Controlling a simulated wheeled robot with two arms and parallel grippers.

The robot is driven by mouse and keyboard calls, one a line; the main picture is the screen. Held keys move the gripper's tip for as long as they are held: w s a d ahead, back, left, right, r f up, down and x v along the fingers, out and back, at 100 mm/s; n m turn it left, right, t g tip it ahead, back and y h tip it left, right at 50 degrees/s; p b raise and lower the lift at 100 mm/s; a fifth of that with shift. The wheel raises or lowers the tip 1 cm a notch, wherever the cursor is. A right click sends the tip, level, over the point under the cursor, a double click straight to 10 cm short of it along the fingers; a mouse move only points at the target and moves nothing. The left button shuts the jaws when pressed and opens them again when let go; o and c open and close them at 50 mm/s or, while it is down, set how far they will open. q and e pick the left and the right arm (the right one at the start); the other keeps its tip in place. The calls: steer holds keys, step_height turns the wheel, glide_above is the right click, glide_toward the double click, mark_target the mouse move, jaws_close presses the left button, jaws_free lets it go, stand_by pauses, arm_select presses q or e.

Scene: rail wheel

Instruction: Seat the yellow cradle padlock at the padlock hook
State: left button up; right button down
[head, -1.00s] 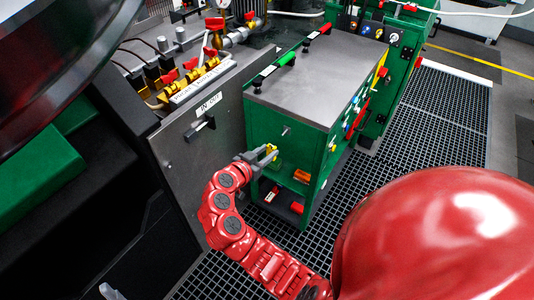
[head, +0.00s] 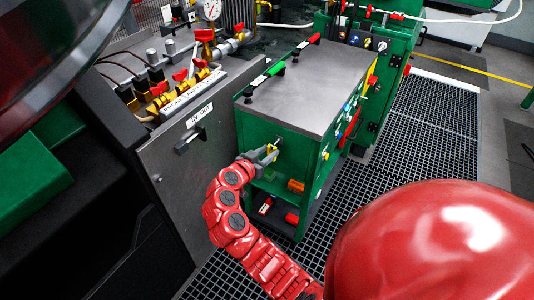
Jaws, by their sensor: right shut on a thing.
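My right gripper (head: 266,155) is shut on the yellow padlock (head: 271,151) at the front of the green cabinet (head: 262,126). Only a small part of the padlock shows between the grey fingers. The padlock hook (head: 279,141) is a small piece on the cabinet's front face, just above and right of the gripper. The padlock is close to the hook, but I cannot tell whether they touch. My left gripper is not in view.
Below the gripper, the cabinet's open shelves hold an orange block (head: 296,186) and red items (head: 291,218). A grey panel with a lever (head: 190,140) stands close on the left. Dark grating (head: 425,120) covers the floor at right.

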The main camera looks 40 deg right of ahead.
mark_target(273, 146)
stand_by(0.3)
steer(key=shift+b, duration=0.5)
stand_by(0.4)
steer(key=shift+b, duration=0.45)
stand_by(0.3)
steer(key=shift+b, duration=0.45)
steer(key=shift+w+d+b, duration=0.3)
steer(key=shift+d, duration=0.45)
steer(key=shift+w+d+b, duration=0.3)
steer(key=shift+d, duration=0.45)
steer(key=shift+c, duration=2.2)
jaws_free()
